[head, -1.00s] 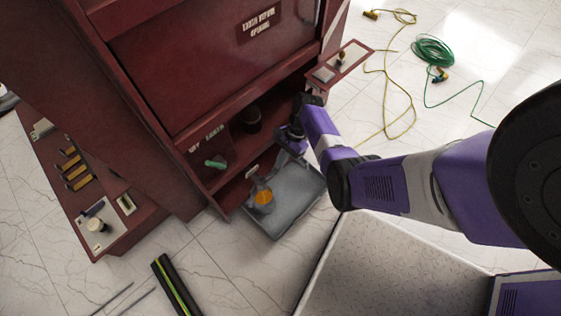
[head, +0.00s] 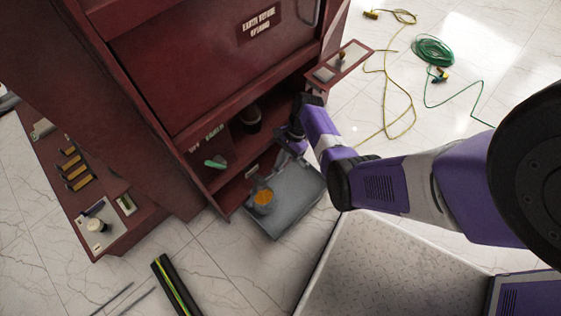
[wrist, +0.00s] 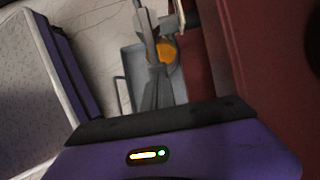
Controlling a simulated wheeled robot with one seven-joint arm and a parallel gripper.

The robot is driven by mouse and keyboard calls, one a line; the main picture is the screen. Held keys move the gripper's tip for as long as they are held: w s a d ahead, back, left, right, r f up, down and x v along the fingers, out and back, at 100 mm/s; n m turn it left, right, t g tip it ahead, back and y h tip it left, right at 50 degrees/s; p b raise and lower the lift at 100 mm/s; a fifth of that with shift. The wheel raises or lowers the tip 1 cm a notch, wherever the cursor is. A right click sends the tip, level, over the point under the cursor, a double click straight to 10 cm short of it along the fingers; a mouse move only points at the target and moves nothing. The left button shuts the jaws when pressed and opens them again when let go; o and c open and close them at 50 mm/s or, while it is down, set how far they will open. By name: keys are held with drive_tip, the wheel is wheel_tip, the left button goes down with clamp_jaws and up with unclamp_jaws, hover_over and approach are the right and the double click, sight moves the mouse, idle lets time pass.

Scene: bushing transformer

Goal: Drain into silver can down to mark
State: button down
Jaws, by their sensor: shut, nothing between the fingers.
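The silver can (head: 261,189) stands in a grey tray (head: 300,202) at the foot of the red cabinet. Its round top shows orange. In the wrist view the orange (wrist: 167,51) shows just past my gripper (wrist: 154,72). My gripper (head: 291,143) is shut and empty, reaching low at the cabinet's open bottom bay, above the tray and beyond the can. Grey metal parts (wrist: 177,20) show near the fingers in the wrist view; I cannot tell whether they are a valve or whether I touch them. No level mark is readable.
The red cabinet (head: 215,60) rises over the bay. A green-handled item (head: 215,163) and a dark round part (head: 251,118) sit inside the bay. A side shelf (head: 340,60) juts out at right. Yellow cable and a green coil (head: 433,50) lie on the floor.

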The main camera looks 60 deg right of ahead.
drive_tip(key=shift+s+a+f, duration=0.2)
drive_tip(key=shift+a+f, duration=0.05)
drive_tip(key=shift+a, duration=0.1)
wheel_tip(320, 180, up, 2)
drive_tip(key=h+p, duration=0.2)
drive_tip(key=shift+r+g+p, duration=0.1)
drive_tip(key=shift+g+p, duration=0.2)
drive_tip(key=shift+g, duration=0.1)
drive_tip(key=r+h, duration=0.2)
drive_tip(key=shift+w+a+g+h, duration=0.2)
drive_tip(key=shift+g+h, duration=0.1)
drive_tip(key=shift+h, duration=0.1)
wheel_tip(320, 180, up, 11)
drive_tip(key=p, duration=0.4)
drive_tip(key=s+a+r+n+t+h+p, duration=0.2)
drive_tip(key=s+a+r+n+t+p, duration=0.4)
drive_tip(key=s+a+r+n, duration=0.4)
drive_tip(key=a+n+t, duration=0.1)
drive_tip(key=a, duration=0.1)
drive_tip(key=shift+a+r+n+t+h+p, duration=0.25)
drive_tip(key=shift+a+n+t+h+p, duration=0.05)
drive_tip(key=shift+n+p, duration=0.1)
